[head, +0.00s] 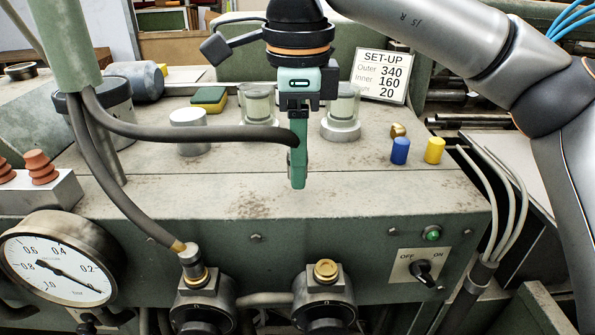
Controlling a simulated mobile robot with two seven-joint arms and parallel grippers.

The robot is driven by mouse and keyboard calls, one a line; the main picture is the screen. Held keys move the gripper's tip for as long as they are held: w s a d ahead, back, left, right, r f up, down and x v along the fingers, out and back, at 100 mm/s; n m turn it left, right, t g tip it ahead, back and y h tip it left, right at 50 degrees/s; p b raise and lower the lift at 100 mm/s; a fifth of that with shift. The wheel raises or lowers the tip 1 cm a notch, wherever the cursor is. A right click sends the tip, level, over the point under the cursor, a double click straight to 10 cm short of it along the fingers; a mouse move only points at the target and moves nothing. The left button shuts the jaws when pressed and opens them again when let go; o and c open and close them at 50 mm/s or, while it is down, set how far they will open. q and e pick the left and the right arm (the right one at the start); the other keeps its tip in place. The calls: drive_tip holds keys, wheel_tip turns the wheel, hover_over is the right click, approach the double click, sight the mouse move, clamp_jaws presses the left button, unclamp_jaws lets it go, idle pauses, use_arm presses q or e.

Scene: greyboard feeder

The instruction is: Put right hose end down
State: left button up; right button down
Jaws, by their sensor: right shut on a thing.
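My right gripper (298,168) hangs pointing down in the middle of the view, above the front part of the machine top. It is shut on the end of the right hose (225,133). This dark hose runs from the green column at the left across to the green fingers, and its tip is hidden behind them. The other hose (135,208) curves down to a fitting (190,260) on the left valve (203,305). The right valve (325,305) has a bare brass port (325,270) on top, with no hose on it. My left gripper is not in view.
Glass-like cups (341,115), a metal knob (189,130) and a green-yellow sponge (209,98) stand behind. Blue (400,151) and yellow (435,150) plugs stand to the right. A gauge (58,270) is at front left. The machine top (235,190) near the front edge is clear.

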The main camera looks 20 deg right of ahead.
wheel_tip(320, 180, down, 3)
drive_tip(key=shift+r, duration=0.2)
drive_tip(key=shift+f, duration=0.15)
drive_tip(key=shift+c, duration=2.2)
unclamp_jaws()
drive_tip(key=r+p, duration=0.1)
drive_tip(key=r, duration=0.7)
drive_tip(key=r+p, duration=0.1)
drive_tip(key=r, duration=0.3)
drive_tip(key=shift+s+a+r+p, duration=0.15)
drive_tip(key=shift+s+r+p, duration=0.05)
drive_tip(key=shift+s+p, duration=0.15)
